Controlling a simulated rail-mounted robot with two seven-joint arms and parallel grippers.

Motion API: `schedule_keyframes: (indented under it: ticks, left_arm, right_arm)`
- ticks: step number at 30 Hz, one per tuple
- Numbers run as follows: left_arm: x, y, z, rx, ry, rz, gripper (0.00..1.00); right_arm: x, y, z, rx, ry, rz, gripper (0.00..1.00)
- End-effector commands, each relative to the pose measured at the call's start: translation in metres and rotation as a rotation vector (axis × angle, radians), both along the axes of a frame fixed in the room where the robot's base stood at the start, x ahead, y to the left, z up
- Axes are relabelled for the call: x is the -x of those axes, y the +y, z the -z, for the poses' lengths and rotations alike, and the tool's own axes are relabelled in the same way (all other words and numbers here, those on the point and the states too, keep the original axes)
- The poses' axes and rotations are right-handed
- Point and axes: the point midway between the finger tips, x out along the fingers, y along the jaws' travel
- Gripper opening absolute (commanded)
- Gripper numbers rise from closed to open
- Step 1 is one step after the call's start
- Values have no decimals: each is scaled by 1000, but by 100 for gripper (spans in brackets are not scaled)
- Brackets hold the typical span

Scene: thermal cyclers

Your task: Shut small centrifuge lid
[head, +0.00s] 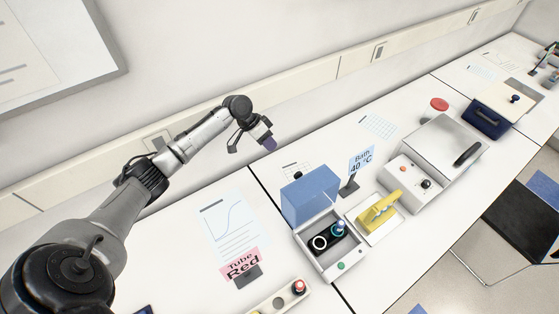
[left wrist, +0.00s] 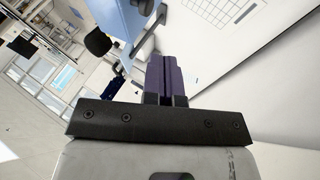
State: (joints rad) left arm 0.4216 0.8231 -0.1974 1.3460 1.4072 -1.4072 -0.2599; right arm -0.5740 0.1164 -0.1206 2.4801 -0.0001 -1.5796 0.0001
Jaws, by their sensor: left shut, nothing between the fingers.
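The small centrifuge is a pale box (head: 329,266) with a blue lid (head: 311,194). The lid stands open, raised upright along the back of the box. Inside the box are a dark rotor and a tube with a blue top (head: 339,229). My left gripper (head: 270,145) is above and behind the lid, apart from it, with its purple fingers shut and empty. In the left wrist view the shut fingers (left wrist: 167,78) point toward the bench and wall, and a blue panel that looks like the lid (left wrist: 122,18) is at the top. My right gripper is not in view.
A "Bath 40 °C" sign (head: 361,162) stands right of the lid. A yellow-handled item (head: 379,213) and a grey-lidded device (head: 443,150) are further right. A "Tube Red" sign (head: 242,264) and a tube rack (head: 281,300) are left and in front. The wall runs behind the bench.

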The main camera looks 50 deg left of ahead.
Motion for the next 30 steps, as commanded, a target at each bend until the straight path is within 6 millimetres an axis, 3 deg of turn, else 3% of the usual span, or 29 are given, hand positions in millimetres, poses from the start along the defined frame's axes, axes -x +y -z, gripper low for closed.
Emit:
schedule_keyframes:
  ticks: [8, 23, 30]
  left_arm:
    - [-7, -12, 8, 5, -60, 58, 0]
    - [-34, -60, 76, 3, -59, 57, 0]
    - [-28, -87, 71, 0, -60, 58, 0]
  right_arm:
    - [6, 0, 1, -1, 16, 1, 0]
    - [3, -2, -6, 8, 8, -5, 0]
    - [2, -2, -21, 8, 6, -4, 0]
